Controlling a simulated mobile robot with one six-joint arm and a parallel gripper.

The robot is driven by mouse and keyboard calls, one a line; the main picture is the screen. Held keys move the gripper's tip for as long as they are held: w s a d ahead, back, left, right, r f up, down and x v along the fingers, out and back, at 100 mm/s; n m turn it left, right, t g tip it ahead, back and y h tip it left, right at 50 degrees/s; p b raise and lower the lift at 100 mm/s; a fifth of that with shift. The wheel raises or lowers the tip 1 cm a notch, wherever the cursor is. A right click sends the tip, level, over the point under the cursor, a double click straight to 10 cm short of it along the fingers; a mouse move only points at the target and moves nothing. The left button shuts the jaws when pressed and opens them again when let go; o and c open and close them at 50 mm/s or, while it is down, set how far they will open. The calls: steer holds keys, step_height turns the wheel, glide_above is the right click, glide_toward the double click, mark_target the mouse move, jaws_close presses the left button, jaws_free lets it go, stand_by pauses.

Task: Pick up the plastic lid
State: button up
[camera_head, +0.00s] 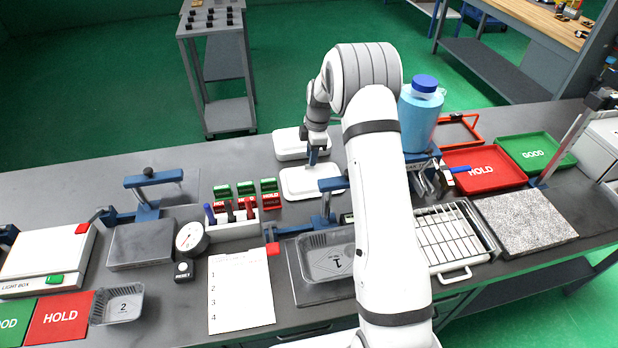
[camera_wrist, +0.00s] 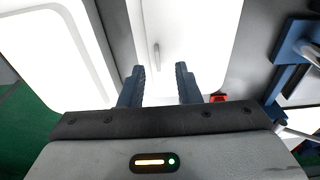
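Two white rounded rectangular pieces that look like plastic lids lie at the back of the bench. The nearer white lid (camera_head: 296,184) is partly hidden by a blue clamp, and the farther one (camera_head: 291,146) is behind it. My gripper (camera_head: 313,160) points down at the nearer lid. In the wrist view, my gripper (camera_wrist: 161,72) is open, with an empty gap between its blue fingers. The nearer lid (camera_wrist: 200,35) fills the space beyond the fingers, with a thin raised tab (camera_wrist: 156,55) lined up with the gap. I cannot tell any contact.
A foil tray marked 1 (camera_head: 316,262) sits in front, partly behind my arm. A blue-capped bottle (camera_head: 421,118) stands right of my arm.

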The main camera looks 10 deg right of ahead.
mark_target(312, 177)
steer(key=shift+w+a+f+p, duration=0.15)
steer(key=shift+f+p, duration=0.1)
steer(key=shift+f, duration=0.65)
steer(key=shift+a+f+p, duration=0.1)
steer(key=shift+f+p, duration=0.1)
steer(key=shift+f, duration=0.65)
jaws_close()
